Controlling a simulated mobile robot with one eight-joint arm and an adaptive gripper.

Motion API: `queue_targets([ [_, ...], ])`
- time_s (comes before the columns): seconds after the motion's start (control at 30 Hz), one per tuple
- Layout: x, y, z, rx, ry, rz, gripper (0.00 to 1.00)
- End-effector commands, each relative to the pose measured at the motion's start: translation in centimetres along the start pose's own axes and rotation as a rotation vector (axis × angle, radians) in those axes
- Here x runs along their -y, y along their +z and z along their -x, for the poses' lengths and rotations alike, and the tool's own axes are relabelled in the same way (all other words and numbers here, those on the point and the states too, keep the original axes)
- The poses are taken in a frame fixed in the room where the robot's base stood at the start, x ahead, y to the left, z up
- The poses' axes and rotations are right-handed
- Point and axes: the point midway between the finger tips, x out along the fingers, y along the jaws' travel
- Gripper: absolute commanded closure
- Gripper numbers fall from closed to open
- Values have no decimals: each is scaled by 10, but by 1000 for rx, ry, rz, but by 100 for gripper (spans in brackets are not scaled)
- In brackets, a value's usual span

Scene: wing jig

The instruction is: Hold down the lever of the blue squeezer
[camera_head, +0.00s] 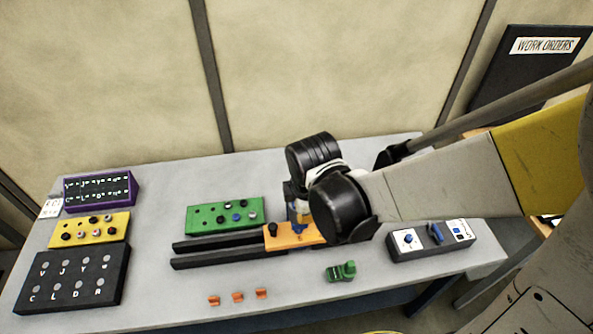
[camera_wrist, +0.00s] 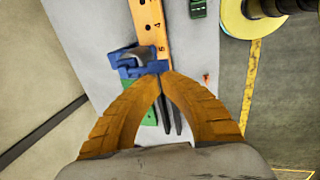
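The blue squeezer (camera_wrist: 127,70) sits across the orange numbered bar (camera_wrist: 151,25) in the wrist view, with a grey lever (camera_wrist: 133,58) on top. My gripper (camera_wrist: 161,74) has its two orange fingers brought together at the tips, with nothing seen between them. The tips are at the squeezer's right edge in the wrist view, beside the lever; I cannot tell whether they touch it. In the head view, a blue part of the squeezer (camera_head: 299,227) shows on the orange bar (camera_head: 278,241), below my wrist. My arm hides much of it there.
Two black rails (camera_head: 215,260) extend left from the bar. A green panel with knobs (camera_head: 225,214) lies behind them. A green block (camera_head: 341,271) and small orange pieces (camera_head: 238,296) lie in front. A switch panel (camera_head: 430,240) is at right; yellow (camera_head: 90,230) and black (camera_head: 70,279) panels are at left.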

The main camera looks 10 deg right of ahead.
Motion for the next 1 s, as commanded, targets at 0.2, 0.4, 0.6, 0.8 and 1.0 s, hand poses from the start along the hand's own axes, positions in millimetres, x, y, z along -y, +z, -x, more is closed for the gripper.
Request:
queue_targets([
  [0.2,4,1,51,1,-1,0,100],
  [0.4,4,1,79,1,-1,1,100],
  [0.6,5,1,87,1,-1,0,100],
  [0.8,5,1,87,1,-1,0,100],
  [1.0,5,1,87,1,-1,0,100],
])
